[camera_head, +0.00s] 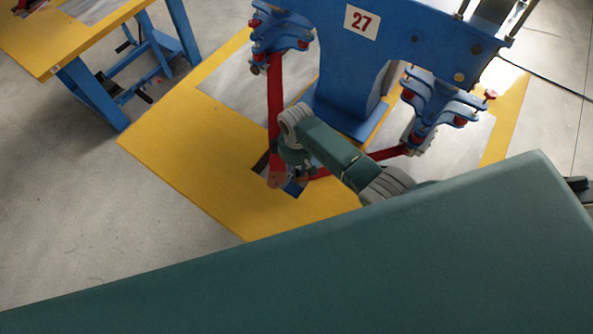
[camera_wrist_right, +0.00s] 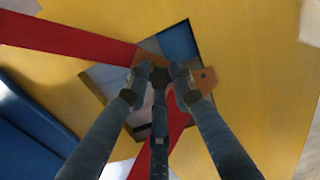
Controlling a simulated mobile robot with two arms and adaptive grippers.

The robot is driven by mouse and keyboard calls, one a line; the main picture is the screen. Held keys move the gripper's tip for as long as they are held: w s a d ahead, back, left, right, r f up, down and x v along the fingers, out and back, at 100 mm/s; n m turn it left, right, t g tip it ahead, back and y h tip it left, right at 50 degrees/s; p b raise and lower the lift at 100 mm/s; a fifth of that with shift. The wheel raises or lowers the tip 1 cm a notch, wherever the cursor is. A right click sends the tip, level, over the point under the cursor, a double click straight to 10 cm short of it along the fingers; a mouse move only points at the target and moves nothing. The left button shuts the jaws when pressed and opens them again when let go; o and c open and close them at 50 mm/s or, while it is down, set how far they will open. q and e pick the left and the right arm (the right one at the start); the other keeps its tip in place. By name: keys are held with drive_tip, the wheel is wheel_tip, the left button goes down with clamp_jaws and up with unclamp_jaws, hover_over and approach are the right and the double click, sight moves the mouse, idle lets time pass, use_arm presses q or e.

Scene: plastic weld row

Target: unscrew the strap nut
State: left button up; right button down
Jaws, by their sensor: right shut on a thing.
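My right gripper (camera_head: 297,172) reaches down to where the two red straps meet, over a square opening in the yellow platform. In the right wrist view its fingers (camera_wrist_right: 160,80) are closed in around a small dark piece, the strap nut (camera_wrist_right: 159,76), which is mostly hidden between the fingertips. A brown end plate (camera_wrist_right: 206,80) shows beside the fingers. One red strap (camera_head: 274,105) hangs from the blue frame. The other red strap (camera_head: 388,154) runs right toward a second blue clamp bracket. My left gripper is not in view.
The blue frame (camera_head: 345,75) with sign 27 stands behind my gripper on the yellow platform (camera_head: 180,135). Blue clamp brackets with red knobs hang from it on both sides. A yellow-topped blue table (camera_head: 45,55) stands at upper left. The grey floor at left is clear.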

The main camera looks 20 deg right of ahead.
drive_tip(key=shift+d+r, duration=0.1)
drive_tip(key=shift+r, duration=1.65)
